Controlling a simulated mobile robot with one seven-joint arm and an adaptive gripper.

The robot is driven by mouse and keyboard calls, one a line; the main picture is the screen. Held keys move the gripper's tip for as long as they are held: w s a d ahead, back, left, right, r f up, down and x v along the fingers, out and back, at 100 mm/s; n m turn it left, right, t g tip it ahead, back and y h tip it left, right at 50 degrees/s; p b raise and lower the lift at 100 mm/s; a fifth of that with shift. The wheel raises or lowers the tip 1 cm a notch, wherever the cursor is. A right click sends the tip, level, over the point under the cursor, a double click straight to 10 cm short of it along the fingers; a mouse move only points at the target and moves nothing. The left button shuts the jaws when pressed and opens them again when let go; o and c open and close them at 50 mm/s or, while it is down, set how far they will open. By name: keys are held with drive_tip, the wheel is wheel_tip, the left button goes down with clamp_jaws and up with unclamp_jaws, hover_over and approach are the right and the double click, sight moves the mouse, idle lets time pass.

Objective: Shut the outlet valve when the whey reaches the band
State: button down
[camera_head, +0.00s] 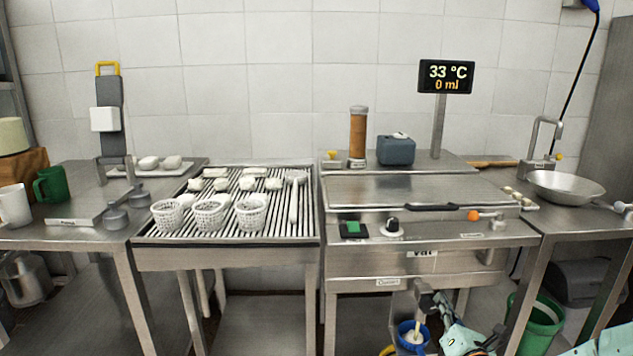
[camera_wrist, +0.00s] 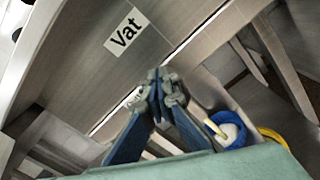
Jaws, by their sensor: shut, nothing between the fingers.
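The steel vat (camera_head: 360,262) carries a "Vat" label that also shows in the wrist view (camera_wrist: 126,33). Below the outlet label (camera_head: 387,282), a small grey fitting and my gripper (camera_head: 437,303) overlap, so the outlet valve's handle position cannot be made out. In the wrist view my gripper (camera_wrist: 161,82) is shut and empty, pointing at the vat's underside. A pale yellowish stream (camera_wrist: 214,128) runs down into a blue bucket (camera_wrist: 238,136), also in the head view (camera_head: 400,329). Its inside looks white; no band or level is readable. The display (camera_head: 446,77) reads 33 °C and 0 ml.
An orange-knobbed lever (camera_head: 473,215) is on the vat's front. A yellow-rimmed container (camera_wrist: 274,137) is beside the blue bucket. A green bucket (camera_head: 540,325) stands on the right. White perforated baskets (camera_head: 210,215) stand on the slatted drain table (camera_head: 225,255).

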drive_tip(key=shift+f+p, duration=0.4)
drive_tip(key=shift+p, duration=0.15)
drive_tip(key=shift+d+r, duration=0.1)
drive_tip(key=shift+r, duration=0.05)
drive_tip(key=shift+d+r+p, duration=0.2)
drive_tip(key=shift+r+p, duration=0.05)
drive_tip(key=shift+p, duration=0.35)
drive_tip(key=s+p, duration=0.1)
drive_tip(key=s, duration=0.2)
drive_tip(key=s+p, duration=0.1)
drive_tip(key=s, duration=0.2)
drive_tip(key=shift+d+r, duration=0.1)
drive_tip(key=shift+d, duration=0.1)
